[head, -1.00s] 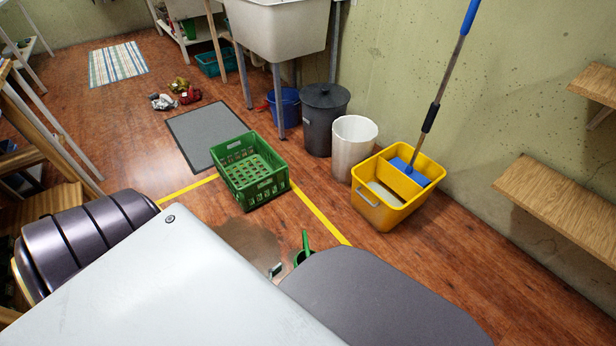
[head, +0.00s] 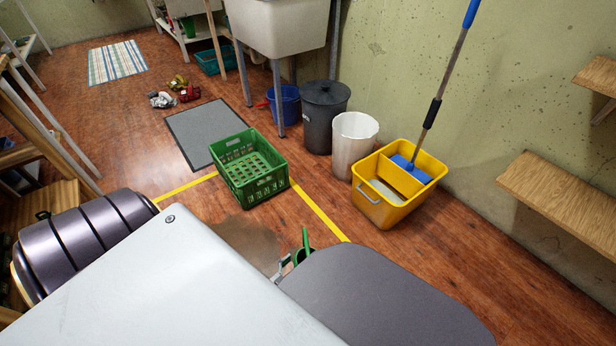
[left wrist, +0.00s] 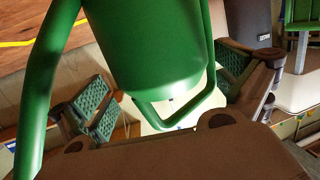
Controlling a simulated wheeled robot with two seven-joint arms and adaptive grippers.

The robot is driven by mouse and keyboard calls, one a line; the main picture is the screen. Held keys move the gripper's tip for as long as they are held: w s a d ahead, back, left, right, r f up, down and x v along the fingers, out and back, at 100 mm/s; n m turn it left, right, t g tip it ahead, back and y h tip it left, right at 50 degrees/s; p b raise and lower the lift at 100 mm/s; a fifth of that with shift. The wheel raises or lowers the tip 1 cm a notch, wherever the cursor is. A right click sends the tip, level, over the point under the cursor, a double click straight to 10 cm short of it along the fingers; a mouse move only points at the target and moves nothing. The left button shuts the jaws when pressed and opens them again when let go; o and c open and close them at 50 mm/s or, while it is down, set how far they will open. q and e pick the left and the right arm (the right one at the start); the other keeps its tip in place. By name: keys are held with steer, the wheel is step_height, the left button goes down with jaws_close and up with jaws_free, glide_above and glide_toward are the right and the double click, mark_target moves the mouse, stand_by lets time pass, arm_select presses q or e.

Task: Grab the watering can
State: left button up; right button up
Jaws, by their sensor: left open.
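The green watering can (head: 306,238) is on the floor in the head view, mostly hidden behind my own grey body; only a green upright part and a bit of its rim show. In the left wrist view its green body (left wrist: 155,45) fills the upper middle, with a curved tube at left and a loop handle below. My left gripper (left wrist: 165,88) is open, with one finger pad on each side of the can's lower part. A fingertip of the left gripper (head: 283,268) shows beside the can in the head view. My right gripper is not in view.
A green crate (head: 250,170) stands beyond the can near yellow floor tape (head: 320,213). A yellow mop bucket (head: 395,205), a white bin (head: 352,150) and a dark lidded bin (head: 324,120) line the wall. A wet-looking patch (head: 245,238) lies on the floor.

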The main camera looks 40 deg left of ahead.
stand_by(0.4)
arm_select(q)
steer(key=shift+w, duration=0.1)
steer(key=c, duration=1)
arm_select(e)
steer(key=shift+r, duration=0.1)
arm_select(q)
steer(key=shift+r, duration=0.15)
steer(key=shift+r+p, duration=0.55)
step_height(320, 180, up, 9)
steer(key=p, duration=0.6)
steer(key=shift+f, duration=0.15)
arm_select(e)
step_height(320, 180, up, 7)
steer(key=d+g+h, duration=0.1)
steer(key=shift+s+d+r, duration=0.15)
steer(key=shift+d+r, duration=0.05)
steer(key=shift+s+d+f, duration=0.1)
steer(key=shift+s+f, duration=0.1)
